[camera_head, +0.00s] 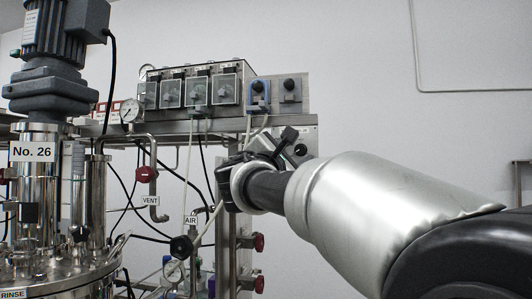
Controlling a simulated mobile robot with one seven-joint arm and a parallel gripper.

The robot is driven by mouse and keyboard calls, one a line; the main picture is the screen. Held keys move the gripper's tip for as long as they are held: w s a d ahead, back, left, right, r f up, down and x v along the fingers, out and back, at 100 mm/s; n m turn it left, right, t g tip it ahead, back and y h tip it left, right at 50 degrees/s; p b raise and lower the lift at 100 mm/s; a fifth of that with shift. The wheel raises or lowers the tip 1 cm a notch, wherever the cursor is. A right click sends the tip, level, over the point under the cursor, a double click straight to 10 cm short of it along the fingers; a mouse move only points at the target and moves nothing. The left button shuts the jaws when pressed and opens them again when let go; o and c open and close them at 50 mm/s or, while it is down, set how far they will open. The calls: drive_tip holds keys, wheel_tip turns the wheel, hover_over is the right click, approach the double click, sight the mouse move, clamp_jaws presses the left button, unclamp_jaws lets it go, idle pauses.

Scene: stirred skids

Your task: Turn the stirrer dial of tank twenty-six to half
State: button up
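Tank twenty-six (62,274) stands at the left, a steel vessel with a "No. 26" label (33,152) under a grey stirrer motor (50,52).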

clamp_jaws()
drive_tip(key=m, duration=0.2)
drive_tip(key=m+g, duration=0.1)
drive_tip(key=m, duration=0.1)
drive_tip(key=m+g, duration=0.1)
drive_tip(key=m, duration=0.1)
drive_tip(key=shift+a+r, duration=0.2)
drive_tip(key=shift+r, duration=0.05)
drive_tip(key=m, duration=0.2)
drive_tip(key=m+g+p, duration=0.1)
drive_tip(key=m+g, duration=0.1)
drive_tip(key=m, duration=0.1)
drive_tip(key=shift+r+m, duration=0.25)
drive_tip(key=shift+m, duration=0.05)
drive_tip(key=m+y+p, duration=0.1)
drive_tip(key=m, duration=0.1)
drive_tip(key=m+y, duration=0.1)
drive_tip(key=m, duration=0.2)
drive_tip(key=shift+d+r+g+p, duration=0.1)
drive_tip(key=shift+r+g+p, duration=0.1)
drive_tip(key=shift+g+p, duration=0.2)
drive_tip(key=m+y, duration=0.1)
drive_tip(key=m, duration=0.1)
drive_tip(key=m+y, duration=0.2)
drive_tip(key=m, duration=0.1)
drive_tip(key=shift+s+d+r, duration=0.1)
drive_tip(key=shift+d, duration=0.1)
